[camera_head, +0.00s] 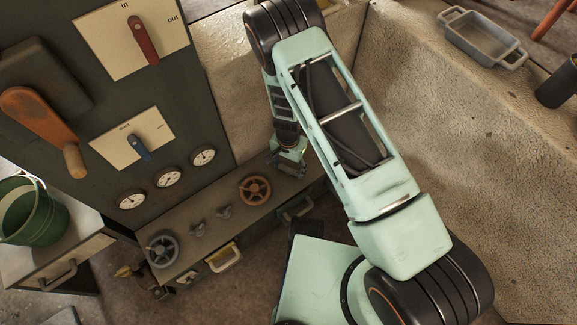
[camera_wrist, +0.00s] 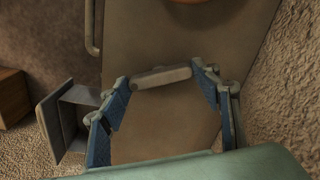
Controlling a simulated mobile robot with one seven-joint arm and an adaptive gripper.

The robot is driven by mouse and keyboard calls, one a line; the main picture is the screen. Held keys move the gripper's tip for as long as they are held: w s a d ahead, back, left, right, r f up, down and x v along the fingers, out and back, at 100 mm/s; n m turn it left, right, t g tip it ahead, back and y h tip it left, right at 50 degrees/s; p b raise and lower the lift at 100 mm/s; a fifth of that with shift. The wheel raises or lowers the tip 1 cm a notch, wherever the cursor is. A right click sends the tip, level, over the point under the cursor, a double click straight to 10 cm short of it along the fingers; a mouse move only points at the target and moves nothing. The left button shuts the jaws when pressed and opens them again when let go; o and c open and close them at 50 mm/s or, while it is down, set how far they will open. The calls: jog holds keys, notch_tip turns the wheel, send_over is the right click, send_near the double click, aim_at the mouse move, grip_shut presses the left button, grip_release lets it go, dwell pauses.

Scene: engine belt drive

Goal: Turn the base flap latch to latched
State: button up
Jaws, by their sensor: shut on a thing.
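The base flap latch (camera_wrist: 162,75) appears as a short, pale grey bar in the wrist view, set crosswise on a flat brown-grey surface. My gripper (camera_wrist: 160,95) has its two blue-padded fingers on either side of the bar, with the bar's ends at the pads. It is shut on the bar. In the head view my gripper (camera_head: 287,160) is low at the right end of the console's ledge, and it hides the latch there. No mark showing the latch's position is visible.
The console ledge (camera_head: 205,232) carries an orange handwheel (camera_head: 254,189), a grey handwheel (camera_head: 162,250) and small knobs. The dark panel above has levers and gauges. A rough stone wall (camera_wrist: 285,95) stands close on my gripper's right. A metal bracket (camera_wrist: 65,115) sticks out left.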

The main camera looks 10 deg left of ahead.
aim_at(289, 168)
jog(key=n, duration=0.6)
jog(key=shift+n+b, duration=0.3)
jog(key=n, duration=0.6)
dwell(0.4)
jog(key=o, duration=1.2)
jog(key=shift+c, duration=0.2)
notch_tip(289, 168, up, 12)
jog(key=shift+b, duration=0.3)
